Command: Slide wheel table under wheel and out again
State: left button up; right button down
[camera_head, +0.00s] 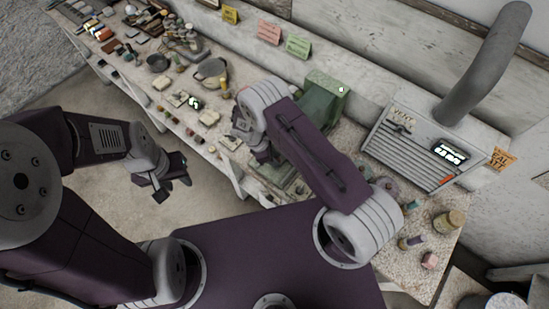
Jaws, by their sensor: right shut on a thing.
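A green machine (322,102) stands on the workbench behind my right arm; a lower green part (272,172) shows beneath the arm and seems to belong to it. The wheel and most of the wheel table are hidden by my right arm. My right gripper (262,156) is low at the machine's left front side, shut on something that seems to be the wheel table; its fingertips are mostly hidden. My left gripper (173,187) hangs open and empty over the floor, in front of the bench and apart from it.
The bench (222,185) carries small tools, a dark pan (159,63) and pale pieces left of the machine. Jars and spools (449,221) are near the right edge. Floor below my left gripper is clear.

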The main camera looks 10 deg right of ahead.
aim_at(282, 158)
jog(key=w+d+b, duration=0.2)
jog(key=d, duration=0.1)
jog(key=shift+d+f, duration=0.1)
jog(key=shift+f, duration=0.05)
jog(key=shift+w+d, duration=0.15)
jog(key=c, duration=1.2)
grip_release()
jog(key=shift+o, duration=0.2)
